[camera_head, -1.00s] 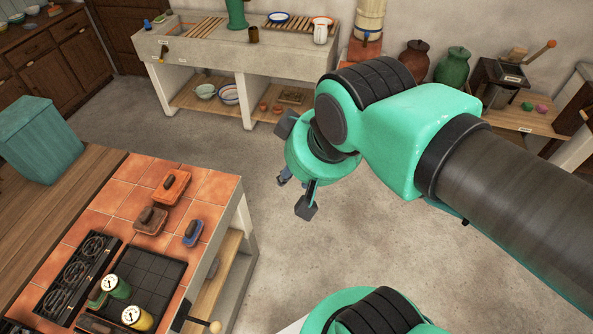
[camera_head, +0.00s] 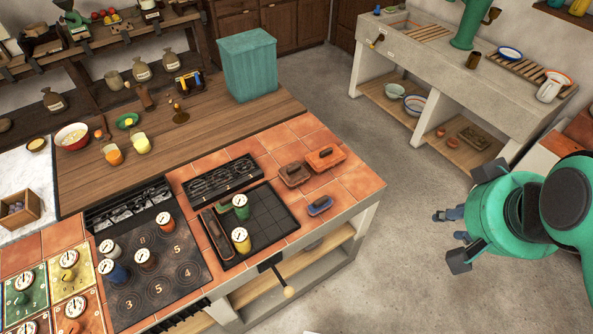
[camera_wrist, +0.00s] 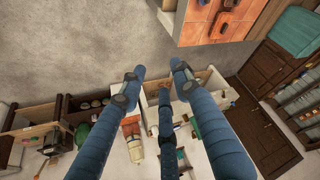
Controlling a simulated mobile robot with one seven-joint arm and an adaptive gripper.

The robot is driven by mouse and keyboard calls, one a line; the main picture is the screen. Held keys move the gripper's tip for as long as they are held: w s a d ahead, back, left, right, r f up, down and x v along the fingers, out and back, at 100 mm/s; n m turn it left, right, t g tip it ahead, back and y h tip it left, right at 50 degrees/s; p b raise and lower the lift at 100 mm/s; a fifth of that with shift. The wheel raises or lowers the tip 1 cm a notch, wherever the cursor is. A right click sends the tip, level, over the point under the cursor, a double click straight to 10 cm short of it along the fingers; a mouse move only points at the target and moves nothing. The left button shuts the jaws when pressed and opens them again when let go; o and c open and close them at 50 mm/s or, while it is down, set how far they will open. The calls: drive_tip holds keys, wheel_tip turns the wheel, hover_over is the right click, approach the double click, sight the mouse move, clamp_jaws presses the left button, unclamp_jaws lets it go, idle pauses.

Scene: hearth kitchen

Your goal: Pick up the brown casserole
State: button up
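The brown casserole (camera_head: 295,174), a small lidded rectangular dish, sits on the orange tiled counter (camera_head: 356,181), just left of a similar orange dish (camera_head: 326,158). A small blue dish (camera_head: 320,206) lies in front of them. My gripper (camera_head: 447,237) is to the right of the counter, over open floor, well apart from the casserole. In the wrist view my gripper's fingers (camera_wrist: 156,75) are spread with nothing between them.
A black grid tray (camera_head: 265,225) with gauge-topped canisters and a burner strip (camera_head: 222,180) lie left of the dishes. A teal box (camera_head: 248,66) stands behind on the wooden top. A stone sink unit (camera_head: 425,65) stands back right. The floor between is clear.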

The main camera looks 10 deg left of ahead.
idle(0.4)
drive_tip(key=o, duration=0.4)
drive_tip(key=shift+r, duration=0.1)
drive_tip(key=w+a+r+m+g, duration=0.1)
drive_tip(key=w+a, duration=0.1)
drive_tip(key=w, duration=0.3)
drive_tip(key=w+a+r+m+y+p, duration=0.1)
drive_tip(key=w+a, duration=0.1)
drive_tip(key=w, duration=0.3)
drive_tip(key=w+a+r+g, duration=0.1)
drive_tip(key=w+a, duration=0.2)
drive_tip(key=w, duration=0.3)
drive_tip(key=w+a+f+m+g+p, duration=0.1)
drive_tip(key=w+a+f, duration=0.25)
drive_tip(key=w, duration=0.35)
drive_tip(key=w+a+f+m+g, duration=0.1)
drive_tip(key=w+a+f+m, duration=0.1)
drive_tip(key=w+a, duration=0.35)
drive_tip(key=w+a+f+m+g, duration=0.1)
drive_tip(key=w+a+f, duration=0.4)
drive_tip(key=f, duration=0.3)
drive_tip(key=w+a+f+m+g+p, duration=0.1)
drive_tip(key=w+a+f, duration=0.4)
drive_tip(key=a+f, duration=0.2)
drive_tip(key=w+a+f+m+g+y+p, duration=0.1)
drive_tip(key=w+a+f, duration=0.4)
drive_tip(key=f, duration=0.6)
drive_tip(key=shift+w+a+f+m+g, duration=0.2)
drive_tip(key=shift+a+m+g, duration=0.25)
drive_tip(key=shift+a, duration=0.55)
